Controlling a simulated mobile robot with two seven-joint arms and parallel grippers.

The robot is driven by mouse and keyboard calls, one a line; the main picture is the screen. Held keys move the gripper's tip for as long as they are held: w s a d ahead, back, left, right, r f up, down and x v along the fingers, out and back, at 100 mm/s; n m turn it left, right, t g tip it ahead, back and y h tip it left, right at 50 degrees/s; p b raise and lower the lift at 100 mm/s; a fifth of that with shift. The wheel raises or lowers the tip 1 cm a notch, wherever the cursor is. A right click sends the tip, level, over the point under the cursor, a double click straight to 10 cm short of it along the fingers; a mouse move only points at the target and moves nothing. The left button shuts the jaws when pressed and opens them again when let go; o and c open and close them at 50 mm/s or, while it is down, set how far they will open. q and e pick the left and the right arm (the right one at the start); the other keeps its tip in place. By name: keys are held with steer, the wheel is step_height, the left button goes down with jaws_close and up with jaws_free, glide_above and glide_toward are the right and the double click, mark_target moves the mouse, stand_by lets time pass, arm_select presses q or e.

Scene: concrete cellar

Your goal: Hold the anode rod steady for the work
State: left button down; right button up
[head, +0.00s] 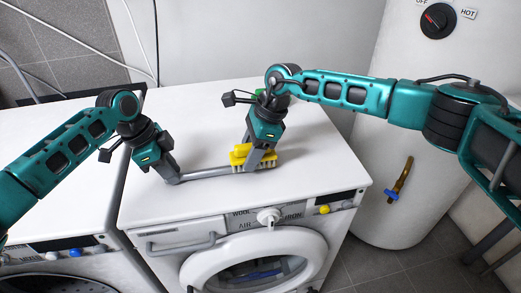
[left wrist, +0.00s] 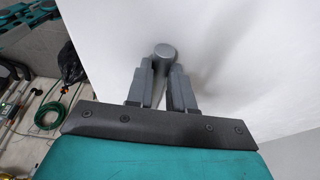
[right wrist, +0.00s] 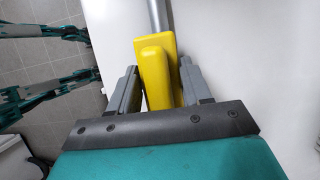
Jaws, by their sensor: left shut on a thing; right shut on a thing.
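The anode rod (head: 208,173) is a grey rod lying level over the white top of the washing machine. My left gripper (head: 173,178) is shut on its left end. In the left wrist view the round rod end (left wrist: 165,52) shows between the fingers. My right gripper (head: 253,162) is shut on a yellow brush (head: 266,159) with pale bristles facing down, at the rod's right part. The brush's yellow body also shows between the fingers in the right wrist view (right wrist: 155,72), with the rod (right wrist: 157,14) beyond it. The rod's right end is hidden by the brush.
The washing machine top (head: 310,165) is clear around the rod. A second white machine (head: 60,215) stands at left. A green hose (left wrist: 48,115) lies on the floor.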

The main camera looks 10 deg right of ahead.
mark_target(237, 146)
steer(key=shift+a, duration=2)
steer(key=shift+a+r, duration=0.15)
steer(key=shift+r, duration=0.6)
steer(key=shift+a+r, duration=0.15)
steer(key=shift+r, duration=3.15)
arm_select(q)
steer(key=c, duration=0.9)
jaws_free()
